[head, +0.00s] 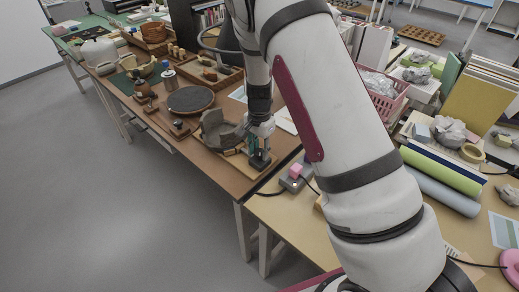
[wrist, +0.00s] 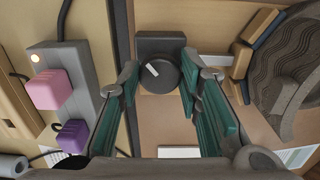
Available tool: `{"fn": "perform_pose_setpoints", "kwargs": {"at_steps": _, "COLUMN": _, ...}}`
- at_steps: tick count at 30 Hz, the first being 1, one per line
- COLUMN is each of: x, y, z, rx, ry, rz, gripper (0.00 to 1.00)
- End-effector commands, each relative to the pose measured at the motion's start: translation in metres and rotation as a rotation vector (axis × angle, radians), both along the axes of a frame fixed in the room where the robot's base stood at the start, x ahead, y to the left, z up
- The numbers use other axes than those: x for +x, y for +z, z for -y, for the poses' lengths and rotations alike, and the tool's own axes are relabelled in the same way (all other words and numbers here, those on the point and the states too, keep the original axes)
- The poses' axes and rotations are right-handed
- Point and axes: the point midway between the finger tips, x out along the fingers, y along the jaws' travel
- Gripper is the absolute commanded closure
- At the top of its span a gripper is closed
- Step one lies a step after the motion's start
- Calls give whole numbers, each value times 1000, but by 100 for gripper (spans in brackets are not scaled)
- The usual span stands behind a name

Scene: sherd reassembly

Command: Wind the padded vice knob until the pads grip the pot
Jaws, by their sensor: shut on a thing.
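The dark round vice knob (wrist: 158,75) has a white pointer mark and sits on a dark grey block (wrist: 158,42) in the wrist view. My gripper (wrist: 160,80) has its green-padded fingers on either side of the knob and is shut on it. The grey grooved pot (wrist: 294,42) is at the right of the wrist view, beside wooden and dark vice pads (wrist: 243,57). Whether the pads press on the pot is not clear. In the head view the pot (head: 216,128) stands left of my gripper (head: 259,147); the knob is hidden there.
A power strip (wrist: 72,85) with a pink plug (wrist: 52,89) and a purple plug (wrist: 74,136) lies left of the vice in the wrist view. In the head view a dark turntable (head: 190,99) is behind the pot, and a pink basket (head: 384,96) stands at right.

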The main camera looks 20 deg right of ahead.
Motion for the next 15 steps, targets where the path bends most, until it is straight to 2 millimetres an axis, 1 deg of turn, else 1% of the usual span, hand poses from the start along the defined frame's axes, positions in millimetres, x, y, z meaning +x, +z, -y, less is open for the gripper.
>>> {"fn": "perform_pose_setpoints", "kwargs": {"at_steps": 10, "x": 1, "y": 0, "z": 0, "rx": 0, "ry": -2, "rz": 1, "gripper": 96}}
{"fn": "perform_pose_setpoints", "kwargs": {"at_steps": 11, "x": 1, "y": 0, "z": 0, "rx": 0, "ry": -2, "rz": 1, "gripper": 66}}
{"fn": "perform_pose_setpoints", "kwargs": {"at_steps": 12, "x": 1, "y": 0, "z": 0, "rx": 0, "ry": -2, "rz": 1, "gripper": 56}}
{"fn": "perform_pose_setpoints", "kwargs": {"at_steps": 13, "x": 1, "y": 0, "z": 0, "rx": 0, "ry": -2, "rz": 1, "gripper": 50}}
{"fn": "perform_pose_setpoints", "kwargs": {"at_steps": 14, "x": 1, "y": 0, "z": 0, "rx": 0, "ry": -2, "rz": 1, "gripper": 48}}
{"fn": "perform_pose_setpoints", "kwargs": {"at_steps": 15, "x": 0, "y": 0, "z": 0, "rx": 0, "ry": -2, "rz": 1, "gripper": 48}}
